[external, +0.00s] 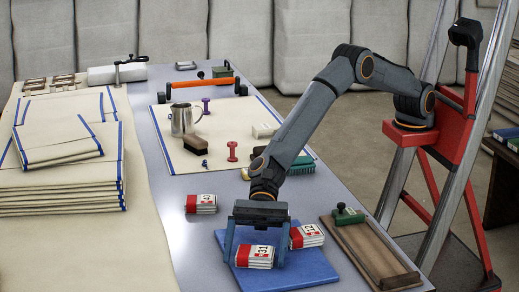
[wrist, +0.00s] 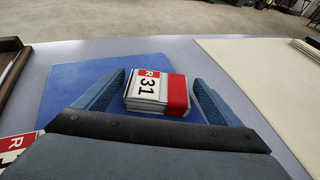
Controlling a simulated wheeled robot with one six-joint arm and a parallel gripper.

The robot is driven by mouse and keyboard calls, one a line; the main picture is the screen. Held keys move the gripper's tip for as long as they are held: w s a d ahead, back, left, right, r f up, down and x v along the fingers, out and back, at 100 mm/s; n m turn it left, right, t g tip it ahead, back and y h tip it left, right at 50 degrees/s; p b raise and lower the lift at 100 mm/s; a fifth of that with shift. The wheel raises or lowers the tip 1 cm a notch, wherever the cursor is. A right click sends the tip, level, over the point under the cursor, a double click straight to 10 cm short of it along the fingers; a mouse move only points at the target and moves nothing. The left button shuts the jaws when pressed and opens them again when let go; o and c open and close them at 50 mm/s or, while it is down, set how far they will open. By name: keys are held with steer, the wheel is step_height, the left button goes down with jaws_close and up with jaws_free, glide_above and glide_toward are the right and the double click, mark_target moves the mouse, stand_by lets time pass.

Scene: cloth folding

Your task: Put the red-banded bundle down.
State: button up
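A similar bundle marked 12 (external: 307,236) lies on the mat just right of my gripper. Another bundle (external: 200,204) lies on the bare table to the left. Folded cloths (external: 60,180) fill the far left.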

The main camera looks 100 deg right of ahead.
steer(key=shift+r, duration=0.1)
steer(key=shift+d+r, duration=0.15)
steer(key=v, duration=1.1)
steer(key=shift+s+d+p, duration=0.25)
steer(key=shift+d+p, duration=0.05)
steer(key=shift+r, duration=0.1)
steer(key=s+d+n+g+h, duration=0.2)
steer(key=s+d+n+h, duration=0.4)
steer(key=s+d+n, duration=0.6)
steer(key=s+d+n+g+h, duration=0.3)
steer(key=s+d+n, duration=0.9)
steer(key=s+d, duration=1.6)
steer(key=d+h, duration=0.2)
steer(key=shift+s+d+h, duration=0.3)
steer(key=shift+s+h, duration=0.05)
steer(key=shift+h, duration=0.05)
steer(key=shift+r, duration=0.1)
